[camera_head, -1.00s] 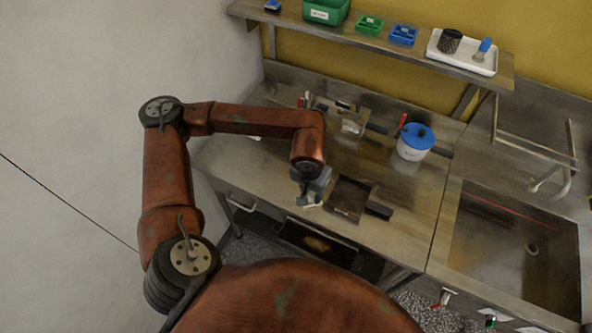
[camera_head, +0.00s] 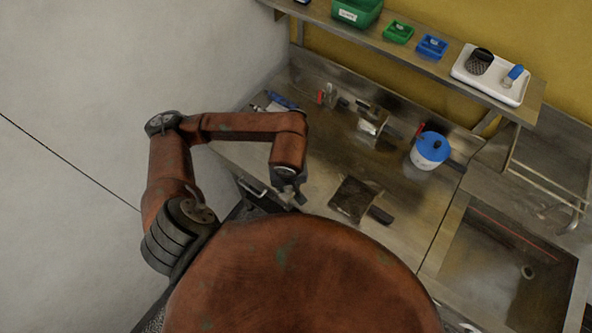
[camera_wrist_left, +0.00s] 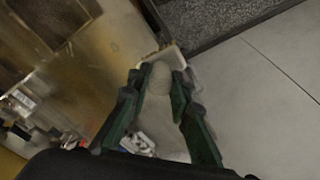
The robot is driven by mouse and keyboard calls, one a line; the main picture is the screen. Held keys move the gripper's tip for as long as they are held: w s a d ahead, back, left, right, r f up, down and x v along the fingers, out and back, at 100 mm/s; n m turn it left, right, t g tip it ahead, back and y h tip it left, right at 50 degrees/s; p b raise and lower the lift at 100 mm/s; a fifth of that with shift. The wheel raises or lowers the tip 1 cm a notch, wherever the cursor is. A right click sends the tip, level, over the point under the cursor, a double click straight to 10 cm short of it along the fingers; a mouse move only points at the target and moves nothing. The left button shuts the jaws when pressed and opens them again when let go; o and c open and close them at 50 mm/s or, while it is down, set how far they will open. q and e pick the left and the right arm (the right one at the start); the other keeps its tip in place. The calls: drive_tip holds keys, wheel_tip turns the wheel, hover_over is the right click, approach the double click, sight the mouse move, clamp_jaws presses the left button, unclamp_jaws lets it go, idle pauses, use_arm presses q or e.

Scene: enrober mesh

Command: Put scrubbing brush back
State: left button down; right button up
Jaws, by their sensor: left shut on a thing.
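My left gripper (camera_head: 290,196) is near the front edge of the steel worktable, on its left side. In the left wrist view, its two dark green fingers (camera_wrist_left: 158,112) are shut on a pale, elongated thing (camera_wrist_left: 156,103), which appears to be the scrubbing brush. A light-rimmed end points away from the gripper; its bristles are not clear. In the head view the held thing is mostly hidden by the gripper. On the shelf, a white tray (camera_head: 466,72) holds a dark mesh-like cup (camera_head: 479,63) and a blue-topped item (camera_head: 515,73). My right gripper is not in view.
The worktable (camera_head: 320,160) bears a dark square plate (camera_head: 353,198), a blue-lidded white tub (camera_head: 430,150) and small tools at the back. A sink (camera_head: 500,255) is at right. Green (camera_head: 357,12) and blue (camera_head: 432,46) bins stand on the shelf.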

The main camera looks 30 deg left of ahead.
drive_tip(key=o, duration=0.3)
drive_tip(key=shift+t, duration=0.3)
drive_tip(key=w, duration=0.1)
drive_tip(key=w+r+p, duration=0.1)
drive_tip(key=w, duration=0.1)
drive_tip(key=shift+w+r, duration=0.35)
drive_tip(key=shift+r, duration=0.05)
use_arm(q)
drive_tip(key=w+a+f+p, duration=0.1)
drive_tip(key=w+f, duration=0.3)
drive_tip(key=w+a+f+p, duration=0.2)
drive_tip(key=w+f, duration=0.2)
drive_tip(key=w+a+f+p, duration=0.1)
drive_tip(key=w+f, duration=0.3)
drive_tip(key=shift+w+a+f+p, duration=0.15)
drive_tip(key=shift+w+a+p, duration=0.15)
drive_tip(key=shift+p, duration=0.1)
drive_tip(key=shift+f, duration=0.2)
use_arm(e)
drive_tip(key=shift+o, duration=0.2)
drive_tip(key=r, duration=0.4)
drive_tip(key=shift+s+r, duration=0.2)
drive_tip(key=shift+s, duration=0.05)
use_arm(q)
drive_tip(key=shift+w+f, duration=0.1)
drive_tip(key=shift+f, duration=0.15)
drive_tip(key=c, duration=1.8)
unclamp_jaws()
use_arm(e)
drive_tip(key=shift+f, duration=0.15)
